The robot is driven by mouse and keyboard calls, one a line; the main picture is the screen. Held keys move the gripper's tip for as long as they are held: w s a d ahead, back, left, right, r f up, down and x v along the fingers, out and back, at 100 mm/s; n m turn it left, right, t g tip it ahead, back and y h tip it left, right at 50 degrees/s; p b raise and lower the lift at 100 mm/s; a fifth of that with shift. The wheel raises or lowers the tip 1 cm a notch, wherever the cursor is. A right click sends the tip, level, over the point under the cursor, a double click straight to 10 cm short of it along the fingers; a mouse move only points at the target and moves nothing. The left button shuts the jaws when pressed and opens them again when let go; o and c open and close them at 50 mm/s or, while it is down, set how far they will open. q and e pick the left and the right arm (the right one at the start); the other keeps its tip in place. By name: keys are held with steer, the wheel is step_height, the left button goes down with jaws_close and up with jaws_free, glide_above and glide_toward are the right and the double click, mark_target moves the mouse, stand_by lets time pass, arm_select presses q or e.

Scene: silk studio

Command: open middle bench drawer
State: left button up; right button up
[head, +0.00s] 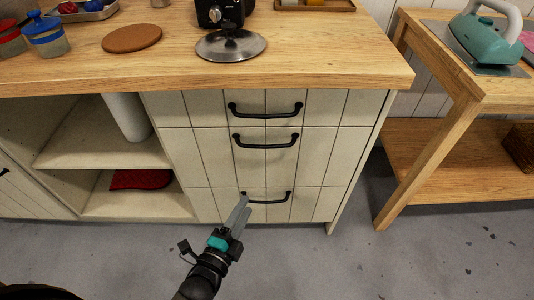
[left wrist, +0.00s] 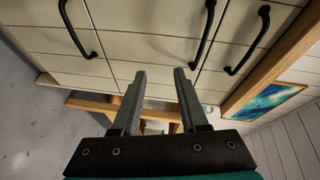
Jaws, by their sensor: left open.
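The bench (head: 300,65) has a stack of three cream drawers, all looking flush and shut. The middle drawer (head: 310,165) has a black bar handle (head: 266,147); this handle is the central one in the left wrist view (left wrist: 206,35). My left gripper (head: 242,205) is open and empty. In the head view its fingertips overlap the left end of the bottom drawer's handle (head: 268,201), below the middle handle. In the left wrist view, the fingers (left wrist: 160,71) point at the drawer fronts between the bottom and middle handles, touching neither. My right gripper is not in view.
The top drawer's handle (head: 265,116) is just above the middle one. Open shelves (head: 90,150) with a red cloth (head: 141,180) lie to the left. A wooden side table (head: 440,150) with a teal iron (head: 485,38) stands to the right. The floor in front is clear.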

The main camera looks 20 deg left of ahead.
mark_target(268, 146)
arm_select(q)
step_height(268, 146, up, 5)
steer(key=m+t, duration=0.2)
steer(key=shift+w+d+r+b, duration=0.35)
steer(key=shift+w+b, duration=0.6)
steer(key=shift+w, duration=1.7)
steer(key=shift+w+d+r+b, duration=0.35)
steer(key=shift+w+b, duration=0.65)
steer(key=shift+w, duration=1.65)
steer(key=shift+w+d+r+b, duration=0.3)
steer(key=shift+w+b, duration=0.65)
steer(key=shift+w, duration=1.7)
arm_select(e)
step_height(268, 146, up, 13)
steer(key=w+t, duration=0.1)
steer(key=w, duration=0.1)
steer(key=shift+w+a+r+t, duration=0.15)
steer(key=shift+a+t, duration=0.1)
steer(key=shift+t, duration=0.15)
arm_select(q)
steer(key=shift+r, duration=0.1)
jaws_close()
